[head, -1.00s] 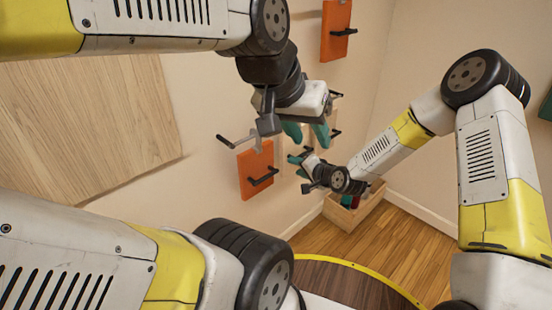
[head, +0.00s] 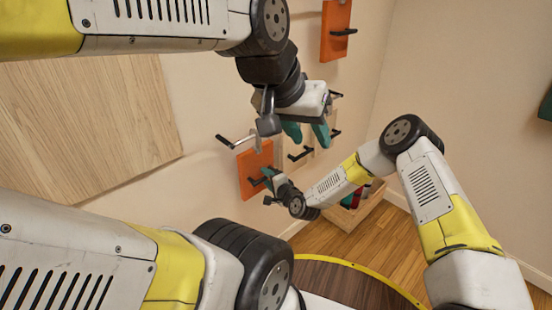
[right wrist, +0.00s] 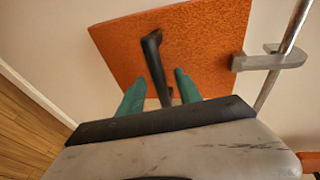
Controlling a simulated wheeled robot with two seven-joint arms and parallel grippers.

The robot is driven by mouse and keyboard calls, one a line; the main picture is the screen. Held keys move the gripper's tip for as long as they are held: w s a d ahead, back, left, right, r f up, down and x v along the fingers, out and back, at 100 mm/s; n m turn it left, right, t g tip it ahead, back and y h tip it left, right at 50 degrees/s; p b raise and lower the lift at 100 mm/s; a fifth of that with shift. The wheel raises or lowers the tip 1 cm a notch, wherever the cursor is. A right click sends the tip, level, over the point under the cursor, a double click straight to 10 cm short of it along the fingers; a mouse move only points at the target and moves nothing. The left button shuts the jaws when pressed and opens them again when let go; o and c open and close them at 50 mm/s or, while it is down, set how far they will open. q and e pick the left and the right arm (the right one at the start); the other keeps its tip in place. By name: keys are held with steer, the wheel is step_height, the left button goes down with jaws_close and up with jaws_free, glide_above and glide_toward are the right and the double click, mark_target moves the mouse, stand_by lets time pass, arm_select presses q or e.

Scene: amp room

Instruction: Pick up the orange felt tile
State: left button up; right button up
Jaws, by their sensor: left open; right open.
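The orange felt tile (head: 250,178) hangs flat on the beige wall in the head view, partly covered by my right gripper (head: 271,184). In the right wrist view the tile (right wrist: 205,50) fills the upper middle, with a black bar handle (right wrist: 152,62) standing out from it. The green fingers of my right gripper (right wrist: 160,91) are open, one on each side of the handle's lower end; I cannot tell whether they touch it. My left gripper (head: 306,132) is open and empty, higher up and to the right of the tile.
A grey bracket on a metal rod (right wrist: 272,60) sits beside the tile's edge. Another orange tile (head: 334,42) with a black handle hangs higher up. A wooden crate (head: 345,219) stands on the floor by the wall. A wooden panel (head: 85,125) covers the wall at left.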

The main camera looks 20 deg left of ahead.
steer(key=shift+w+a, duration=0.2)
steer(key=shift+a, duration=0.1)
jaws_close()
stand_by(1.2)
